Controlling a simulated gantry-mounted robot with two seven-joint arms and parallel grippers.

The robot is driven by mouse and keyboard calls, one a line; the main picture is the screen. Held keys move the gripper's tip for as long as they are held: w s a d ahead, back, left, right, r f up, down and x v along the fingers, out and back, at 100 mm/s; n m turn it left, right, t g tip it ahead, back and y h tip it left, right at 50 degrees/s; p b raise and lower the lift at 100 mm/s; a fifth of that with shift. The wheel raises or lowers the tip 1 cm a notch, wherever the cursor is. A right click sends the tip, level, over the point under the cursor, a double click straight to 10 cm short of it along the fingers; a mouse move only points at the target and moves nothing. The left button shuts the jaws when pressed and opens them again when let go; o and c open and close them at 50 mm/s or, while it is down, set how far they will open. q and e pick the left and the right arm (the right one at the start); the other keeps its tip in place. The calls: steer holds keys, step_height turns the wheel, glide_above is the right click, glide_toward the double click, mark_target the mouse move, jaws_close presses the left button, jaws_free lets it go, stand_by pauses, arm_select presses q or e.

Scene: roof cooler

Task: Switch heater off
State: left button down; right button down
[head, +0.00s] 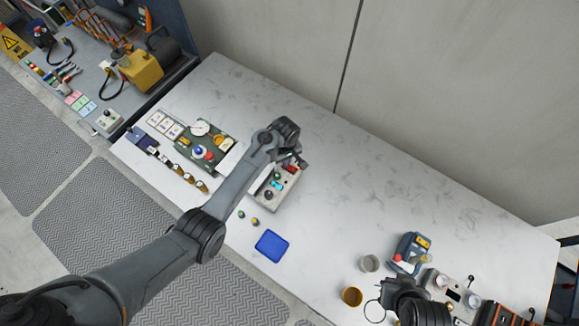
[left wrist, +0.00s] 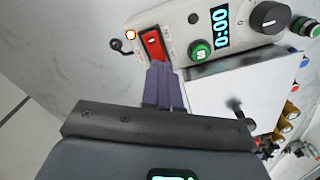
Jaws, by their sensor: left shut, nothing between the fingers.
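The heater is a pale unit with a control panel (left wrist: 264,28), which also shows in the head view (head: 268,202). A flat white plate (left wrist: 225,98) adjoins the panel. My left gripper (left wrist: 163,72) is shut and empty, its fingertips at the near end of the red switch. I cannot tell whether they touch it. My right gripper (head: 385,298) is low in the head view; its jaws are unclear.
A dark board with buttons and a round dial (head: 200,128) lies left of the heater. Several small brown-capped vials (head: 188,177) line the front edge. A blue tray (head: 271,246) lies in front. Cups and devices crowd the right end; the table's middle right is bare.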

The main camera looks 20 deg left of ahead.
arm_select(q)
steer(key=shift+f+b, duration=0.4)
steer(key=shift+f, duration=0.25)
steer(key=shift+r, duration=0.1)
step_height(320, 180, up, 7)
steer(key=p, duration=0.8)
stand_by(0.4)
stand_by(0.3)
steer(key=shift+s+a, duration=0.1)
steer(key=shift+s, duration=0.05)
steer(key=s+a+r+m+t, duration=0.1)
steer(key=s+r+m, duration=0.4)
steer(key=s, duration=0.9)
steer(key=s+a+r+m+t, duration=0.2)
steer(key=s+a+r+m, duration=0.2)
steer(key=s+r, duration=0.7)
steer(key=s+m, duration=0.2)
steer(key=s, duration=0.1)
steer(key=shift+s+r+t, duration=0.15)
steer(key=shift+s+t, duration=0.15)
steer(key=shift+s, duration=0.05)
